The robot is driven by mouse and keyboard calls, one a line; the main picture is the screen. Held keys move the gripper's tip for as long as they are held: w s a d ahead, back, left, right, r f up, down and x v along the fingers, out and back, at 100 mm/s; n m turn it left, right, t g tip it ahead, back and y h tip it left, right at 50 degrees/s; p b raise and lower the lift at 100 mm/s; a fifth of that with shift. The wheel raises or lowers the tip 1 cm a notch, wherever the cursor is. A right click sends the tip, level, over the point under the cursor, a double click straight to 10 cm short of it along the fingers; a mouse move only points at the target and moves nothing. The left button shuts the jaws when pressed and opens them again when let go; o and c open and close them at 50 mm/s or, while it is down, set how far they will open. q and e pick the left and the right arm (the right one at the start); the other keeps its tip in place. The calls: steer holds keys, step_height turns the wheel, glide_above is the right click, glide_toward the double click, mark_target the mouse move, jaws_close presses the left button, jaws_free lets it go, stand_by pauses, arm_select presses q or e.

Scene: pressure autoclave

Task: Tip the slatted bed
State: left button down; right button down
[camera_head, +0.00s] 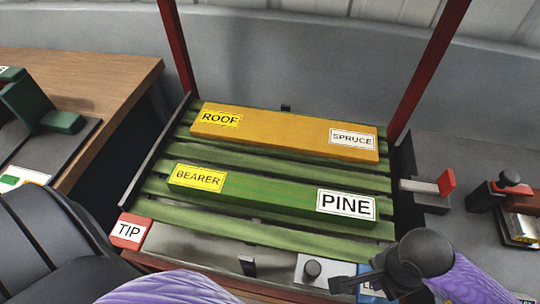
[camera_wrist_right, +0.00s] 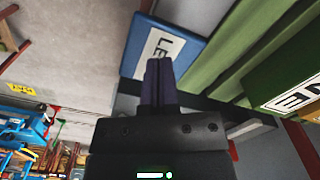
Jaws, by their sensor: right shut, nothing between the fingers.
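The slatted bed (camera_head: 290,238) has green slats inside a dark frame and looks level. A yellow-brown board (camera_head: 280,130) labelled ROOF and SPRUCE lies across its far slats. A green board (camera_head: 270,199) labelled BEARER and PINE lies across nearer slats. A red block (camera_head: 130,231) labelled TIP is at the bed's near left corner. A blue block (camera_head: 368,290) at the near right is partly hidden by my right gripper (camera_head: 340,285). The right wrist view shows this gripper (camera_wrist_right: 158,62) shut and empty before the blue block's label, starting LE; I cannot tell if they touch. My left gripper is out of view.
Red posts (camera_head: 177,45) rise at the bed's far corners. A red-ended lever (camera_head: 446,182) stands to the right. A wooden table (camera_head: 110,75) is at the left.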

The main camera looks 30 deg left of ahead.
step_height(320, 180, up, 9)
steer(key=p, duration=0.5)
steer(key=shift+f+p, duration=0.15)
steer(key=shift+p, duration=0.25)
